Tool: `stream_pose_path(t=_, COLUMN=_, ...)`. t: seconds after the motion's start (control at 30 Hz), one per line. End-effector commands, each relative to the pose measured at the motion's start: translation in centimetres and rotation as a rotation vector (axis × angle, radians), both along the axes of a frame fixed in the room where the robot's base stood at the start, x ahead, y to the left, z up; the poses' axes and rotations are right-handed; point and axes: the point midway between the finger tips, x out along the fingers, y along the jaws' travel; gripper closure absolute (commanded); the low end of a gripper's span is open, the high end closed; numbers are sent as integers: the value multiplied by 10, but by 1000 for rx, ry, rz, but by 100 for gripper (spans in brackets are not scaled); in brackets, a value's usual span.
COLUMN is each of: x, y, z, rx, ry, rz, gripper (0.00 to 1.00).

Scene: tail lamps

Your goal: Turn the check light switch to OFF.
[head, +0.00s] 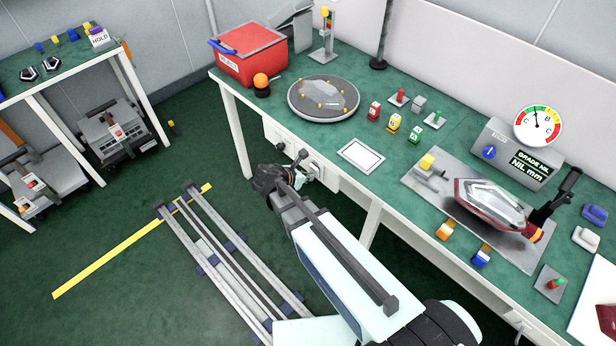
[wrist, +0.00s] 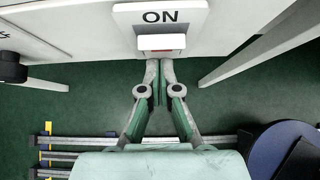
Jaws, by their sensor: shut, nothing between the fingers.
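The check light switch is a white plate (wrist: 190,36) marked ON in the wrist view, with a white lever (wrist: 161,42) that has a red strip on its lower edge. The lever sticks out below the ON lettering. No OFF marking is visible. My gripper (wrist: 161,78) is shut and empty, with its fingertips just below the lever. I cannot tell whether they touch it. In the head view my gripper (head: 301,178) is at the table's front edge, by the switch plate (head: 318,170), which my arm partly hides.
A black knob (wrist: 11,68) sticks out left of the switch. White table legs (head: 372,222) stand close by. Above are the green bench top with a framed white card (head: 361,155), a turntable (head: 323,99) and a red box (head: 249,54). The floor below the switch is open.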

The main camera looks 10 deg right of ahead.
Motion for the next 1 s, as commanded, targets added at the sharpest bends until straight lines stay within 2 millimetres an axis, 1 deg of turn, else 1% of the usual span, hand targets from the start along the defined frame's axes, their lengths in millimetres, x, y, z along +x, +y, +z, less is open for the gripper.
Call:
stream_pose_path(t=0.03, x=0, y=0, z=5, rx=0, ry=0, rz=0, gripper=100)
stream_pose_path(t=0.13, x=0, y=0, z=8, rx=0, ry=0, rz=0, gripper=100)
stream_pose_path(t=0.33, x=-3, y=3, z=7, rx=0, ry=0, rz=0, gripper=100)
stream_pose_path(t=0.47, x=-11, y=11, z=6, rx=0, ry=2, rz=-2, gripper=100)
stream_pose_path(t=0.63, x=-29, y=30, z=6, rx=0, ry=0, rz=-7, gripper=100)
stream_pose_path(t=0.8, x=-49, y=55, z=25, rx=2, ry=-2, rz=-8, gripper=100)
stream_pose_path(t=1.0, x=-67, y=78, z=42, rx=1, ry=-1, rz=-9, gripper=100)
